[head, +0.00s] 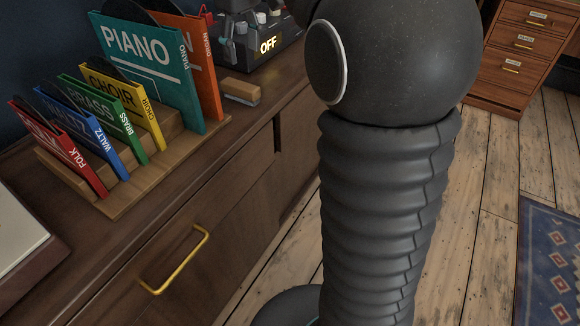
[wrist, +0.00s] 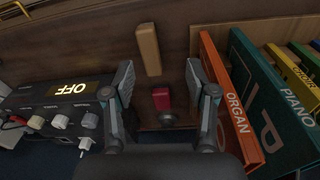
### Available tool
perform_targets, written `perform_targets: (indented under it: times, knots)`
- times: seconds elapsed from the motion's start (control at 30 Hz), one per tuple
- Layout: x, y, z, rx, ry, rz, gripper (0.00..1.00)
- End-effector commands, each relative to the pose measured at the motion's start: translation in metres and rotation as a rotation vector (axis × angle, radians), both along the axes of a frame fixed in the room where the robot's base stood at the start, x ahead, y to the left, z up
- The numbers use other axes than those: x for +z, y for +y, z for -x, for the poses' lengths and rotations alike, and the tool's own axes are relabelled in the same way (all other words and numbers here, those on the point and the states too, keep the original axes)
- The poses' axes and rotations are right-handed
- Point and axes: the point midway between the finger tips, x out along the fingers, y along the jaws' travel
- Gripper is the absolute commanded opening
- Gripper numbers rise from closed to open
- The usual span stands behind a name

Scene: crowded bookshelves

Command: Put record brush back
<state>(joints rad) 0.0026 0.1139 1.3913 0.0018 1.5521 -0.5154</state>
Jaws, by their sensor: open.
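The record brush (head: 240,92), a small wooden block with a paler strip along its side, lies on the cabinet top between the record rack and the device with the lit OFF sign. In the wrist view the brush (wrist: 147,50) lies beyond my fingertips, slightly left of the middle between them. My gripper (wrist: 158,76) is open, with nothing held between its fingers. A small red block (wrist: 161,98) shows between and below the fingers. In the head view my gripper does not show.
The wooden record rack (head: 120,207) holds several coloured sleeves, including ORGAN (wrist: 226,95) and PIANO (head: 150,70). The OFF device (wrist: 65,105) with knobs stands on the gripper's other side. A brass handle (head: 178,262) sticks out from the cabinet front. A drawer unit (head: 516,60) stands across the floor.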

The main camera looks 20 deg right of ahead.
Motion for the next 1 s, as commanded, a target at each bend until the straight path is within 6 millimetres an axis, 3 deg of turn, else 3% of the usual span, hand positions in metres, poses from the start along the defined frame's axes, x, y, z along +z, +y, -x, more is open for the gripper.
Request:
perform_targets:
  times: [0.03,0.27,0.6,0.8,1.0]
  knots:
    - [0.0,0.0,0.02,-0.029,-0.026,-0.002,0.57]
    - [-0.018,0.0,0.091,-0.17,-0.14,-0.026,0.57]
    - [-0.084,0.001,0.195,-0.371,-0.302,-0.088,0.57]
    - [-0.126,0.001,0.236,-0.459,-0.372,-0.127,0.57]
    - [-0.145,0.001,0.251,-0.494,-0.399,-0.145,0.57]
